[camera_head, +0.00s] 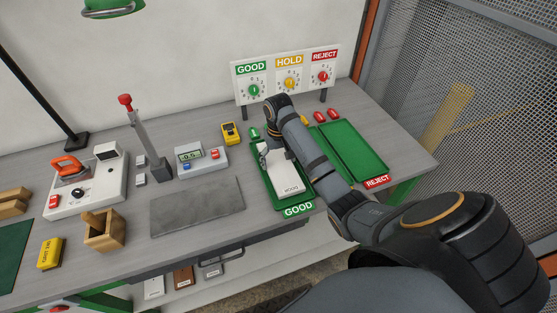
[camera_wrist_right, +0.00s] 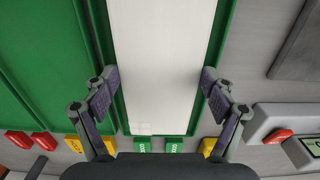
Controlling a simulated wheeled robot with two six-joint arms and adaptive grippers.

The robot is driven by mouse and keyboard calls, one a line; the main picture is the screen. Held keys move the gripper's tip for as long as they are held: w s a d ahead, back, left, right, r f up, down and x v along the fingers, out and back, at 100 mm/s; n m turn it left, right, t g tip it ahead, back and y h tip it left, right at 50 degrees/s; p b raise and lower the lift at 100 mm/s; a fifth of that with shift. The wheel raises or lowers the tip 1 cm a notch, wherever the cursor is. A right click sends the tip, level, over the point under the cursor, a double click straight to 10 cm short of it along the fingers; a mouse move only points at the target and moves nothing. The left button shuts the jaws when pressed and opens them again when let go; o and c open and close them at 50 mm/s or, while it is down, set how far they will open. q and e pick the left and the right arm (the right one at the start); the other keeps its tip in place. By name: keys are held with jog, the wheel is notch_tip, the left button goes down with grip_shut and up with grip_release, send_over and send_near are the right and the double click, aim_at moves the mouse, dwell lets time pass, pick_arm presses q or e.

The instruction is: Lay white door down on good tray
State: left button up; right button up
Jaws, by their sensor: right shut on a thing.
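The white door (camera_head: 289,176) is a long white panel with small dark lettering near its front end. It lies over the green good tray (camera_head: 275,197), whose rim shows around it, and looks roughly lined up with the tray. In the right wrist view the door (camera_wrist_right: 165,60) runs lengthwise between the fingers of my right gripper (camera_wrist_right: 157,92), with green tray (camera_wrist_right: 226,25) along its side. My right gripper is shut on the door, near its back end in the head view. I cannot tell whether the door touches the tray floor. My left gripper is not in view.
The green reject tray (camera_head: 352,148) is empty at the right; my right arm covers the area between the trays. The sign panel (camera_head: 288,82) stands behind. A gauge box (camera_head: 201,160), grey mat (camera_head: 196,206) and lever stand (camera_head: 149,148) are left of the good tray.

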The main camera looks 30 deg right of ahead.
jog(key=shift+f+p, duration=0.25)
jog(key=shift+p, duration=0.05)
jog(key=o, duration=1.2)
jog(key=shift+f, duration=0.1)
